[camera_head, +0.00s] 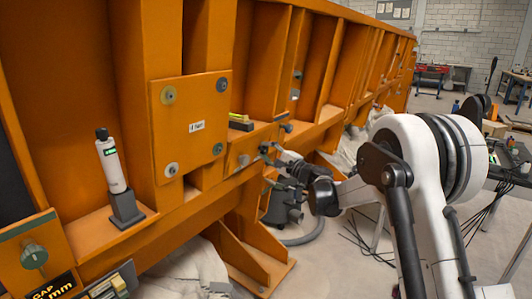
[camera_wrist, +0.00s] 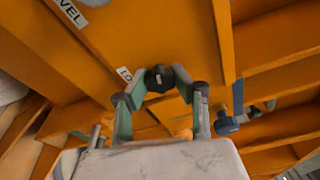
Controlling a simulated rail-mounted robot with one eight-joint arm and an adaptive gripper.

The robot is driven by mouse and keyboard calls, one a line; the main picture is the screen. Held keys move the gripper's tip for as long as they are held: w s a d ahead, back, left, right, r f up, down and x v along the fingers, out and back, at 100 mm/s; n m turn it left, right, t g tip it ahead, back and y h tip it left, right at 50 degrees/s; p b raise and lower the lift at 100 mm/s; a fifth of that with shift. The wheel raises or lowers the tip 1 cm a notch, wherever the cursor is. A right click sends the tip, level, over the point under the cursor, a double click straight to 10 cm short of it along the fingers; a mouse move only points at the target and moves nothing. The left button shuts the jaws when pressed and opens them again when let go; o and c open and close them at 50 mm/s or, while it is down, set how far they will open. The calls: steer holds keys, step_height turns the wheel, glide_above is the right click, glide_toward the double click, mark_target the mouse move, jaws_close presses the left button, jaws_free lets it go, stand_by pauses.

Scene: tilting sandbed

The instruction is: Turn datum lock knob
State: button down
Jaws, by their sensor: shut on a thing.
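A dark round knob (camera_wrist: 159,78) sits on the orange structure, beside a white label that reads "LO" with the rest hidden. In the wrist view my gripper (camera_wrist: 158,77) has its two greenish fingers on either side of this knob, closed on it. In the head view my gripper (camera_head: 268,150) reaches the orange frame's lower ledge from the right. The knob itself is hard to make out there, as the fingers hide it.
A blue-grey knob (camera_wrist: 226,122) stands right of my gripper in the wrist view. A white bottle (camera_head: 112,168) in a dark holder stands on the ledge at left. A bolted orange plate (camera_head: 192,142) is left of the gripper. A grey canister (camera_head: 283,205) with a hose is below.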

steer(key=n, duration=0.4)
steer(key=shift+f+n+t, duration=0.1)
steer(key=shift+n+t, duration=0.2)
steer(key=shift+t, duration=0.1)
steer(key=n+y+b, duration=0.1)
steer(key=n, duration=0.2)
steer(key=shift+n, duration=0.4)
steer(key=n+y, duration=0.1)
steer(key=n, duration=0.3)
steer(key=shift+n, duration=0.4)
steer(key=shift+n+g+y, duration=0.4)
steer(key=shift+n+y, duration=0.1)
steer(key=shift+n, duration=1.8)
steer(key=c, duration=1.3)
jaws_free()
steer(key=v, duration=1.2)
